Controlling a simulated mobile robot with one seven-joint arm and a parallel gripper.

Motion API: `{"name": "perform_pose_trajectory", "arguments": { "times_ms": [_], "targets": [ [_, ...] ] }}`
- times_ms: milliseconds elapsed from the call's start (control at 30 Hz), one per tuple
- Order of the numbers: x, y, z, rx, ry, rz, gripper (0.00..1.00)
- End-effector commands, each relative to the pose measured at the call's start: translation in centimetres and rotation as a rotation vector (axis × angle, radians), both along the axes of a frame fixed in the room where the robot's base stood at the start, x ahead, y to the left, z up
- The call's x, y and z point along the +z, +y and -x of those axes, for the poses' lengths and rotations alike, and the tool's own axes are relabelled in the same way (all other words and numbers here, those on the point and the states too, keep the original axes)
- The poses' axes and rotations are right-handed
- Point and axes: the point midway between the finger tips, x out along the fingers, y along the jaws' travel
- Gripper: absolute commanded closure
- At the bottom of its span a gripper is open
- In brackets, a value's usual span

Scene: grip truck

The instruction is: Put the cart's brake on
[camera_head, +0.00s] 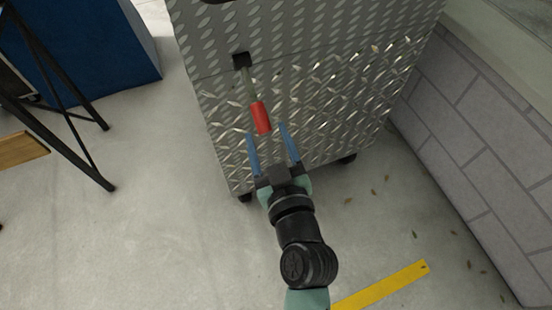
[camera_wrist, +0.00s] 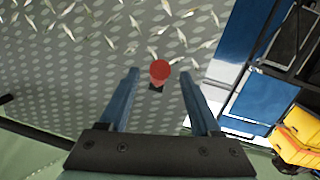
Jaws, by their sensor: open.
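The cart (camera_head: 325,105) is a metal box with diamond-plate sides, standing on small dark wheels. Its brake lever (camera_head: 252,88) is a grey rod with a red grip (camera_head: 262,117), hanging from a dark mount (camera_head: 241,60) on the cart's face. My gripper (camera_head: 268,130) is open, its two blue fingers pointing at the red grip. In the wrist view the round end of the red grip (camera_wrist: 159,70) shows between and beyond the open fingers (camera_wrist: 158,74). I cannot tell how far the grip reaches between them.
A grey block wall (camera_head: 480,140) runs close along the cart's right side. A blue cabinet (camera_head: 85,45) and black metal legs (camera_head: 75,140) stand at the left. A yellow strip (camera_head: 385,286) lies on the floor.

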Motion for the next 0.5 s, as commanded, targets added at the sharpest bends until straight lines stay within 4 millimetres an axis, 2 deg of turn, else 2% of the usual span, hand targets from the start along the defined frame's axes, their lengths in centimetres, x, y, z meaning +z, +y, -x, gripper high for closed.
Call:
{"name": "perform_pose_trajectory", "arguments": {
  "times_ms": [33, 200, 500],
  "targets": [
    [0.0, -0.2, 1.1, 0.001, 0.003, 0.002, 0.36],
    [0.3, -0.7, 3.8, 0.001, 0.002, 0.001, 0.36],
    [0.7, -1.1, 5.9, 0.000, 0.000, 0.000, 0.36]
  ]
}}
